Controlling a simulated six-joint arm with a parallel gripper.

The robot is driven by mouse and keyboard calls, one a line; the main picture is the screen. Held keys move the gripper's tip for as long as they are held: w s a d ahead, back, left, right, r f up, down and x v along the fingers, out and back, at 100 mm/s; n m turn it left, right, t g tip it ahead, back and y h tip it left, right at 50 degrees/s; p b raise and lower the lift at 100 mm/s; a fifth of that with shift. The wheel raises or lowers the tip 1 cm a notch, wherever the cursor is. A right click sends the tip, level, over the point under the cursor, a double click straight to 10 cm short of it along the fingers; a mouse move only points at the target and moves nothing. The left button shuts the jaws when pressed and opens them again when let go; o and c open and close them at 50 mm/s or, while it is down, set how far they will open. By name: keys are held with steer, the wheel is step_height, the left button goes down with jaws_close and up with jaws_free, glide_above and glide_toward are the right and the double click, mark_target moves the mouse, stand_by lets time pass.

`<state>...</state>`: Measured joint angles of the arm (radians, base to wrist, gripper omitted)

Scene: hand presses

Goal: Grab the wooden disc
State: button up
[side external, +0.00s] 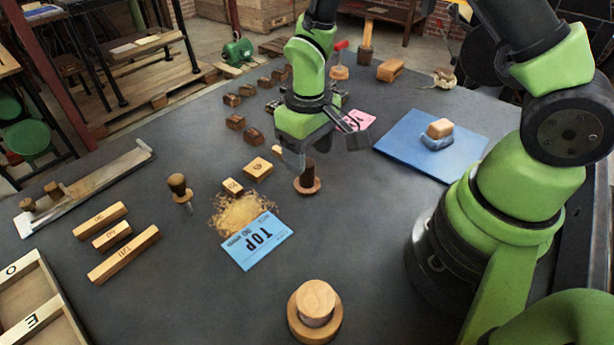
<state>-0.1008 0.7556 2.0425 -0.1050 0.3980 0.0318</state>
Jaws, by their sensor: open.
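A pale round wooden disc (316,300) lies on a wider round wooden base (302,334) at the front middle of the table. My gripper (325,153) is well behind it, over the middle of the table, pointing down. Its two fingers are apart, and I see nothing held between them. Just below the gripper stands a dark upright cylinder on a reddish round wooden foot (307,186). I cannot tell the exact gap between the cylinder and the left finger.
A blue card marked TOP (257,241) and sawdust (238,212) lie left of centre. Numbered wooden bars (124,254) lie further left. The table around the disc is mostly clear.

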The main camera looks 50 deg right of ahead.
mark_target(307, 162)
steer(key=shift+w+d+f, duration=0.1)
steer(key=shift+w+f, duration=0.1)
steer(key=shift+f, duration=1.15)
steer(key=shift+w+d+f, duration=0.1)
steer(key=shift+w+f, duration=0.05)
steer(key=shift+f, duration=1.15)
steer(key=c, duration=1)
steer(key=shift+r, duration=0.15)
